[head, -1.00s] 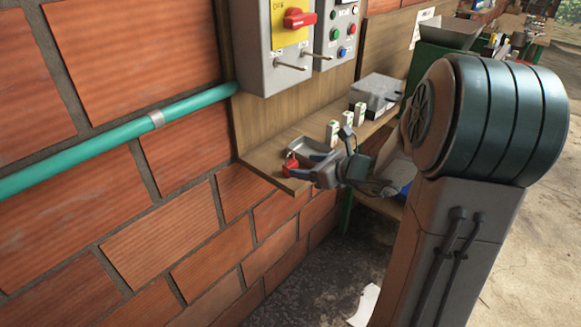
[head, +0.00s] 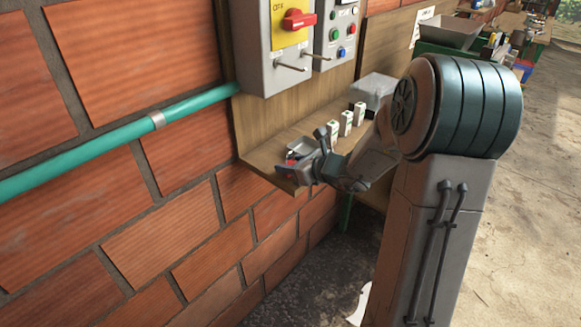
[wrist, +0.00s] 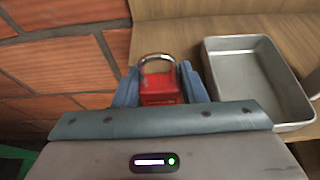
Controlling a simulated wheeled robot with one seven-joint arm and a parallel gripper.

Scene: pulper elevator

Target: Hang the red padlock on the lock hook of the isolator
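The isolator (head: 252,62) is a grey wall box with a yellow plate and a red handle (head: 298,19). A thin metal rod (head: 290,66), which looks like its lock hook, sticks out below the handle. The red padlock (wrist: 160,92) is between the blue fingers of my gripper (wrist: 160,90) in the wrist view, its shackle pointing up. Both fingers appear to touch its sides, so my gripper looks shut on it. In the head view my gripper (head: 296,163) is low at the shelf's near end and mostly hides the padlock. I cannot tell whether the padlock touches the shelf.
A shallow metal tray (wrist: 290,127) is close to the right of my gripper on the wooden shelf (head: 262,150). Several small white boxes (head: 345,123) stand farther along. A second control box (head: 326,48) with a similar rod hangs right of the isolator. The brick wall is left.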

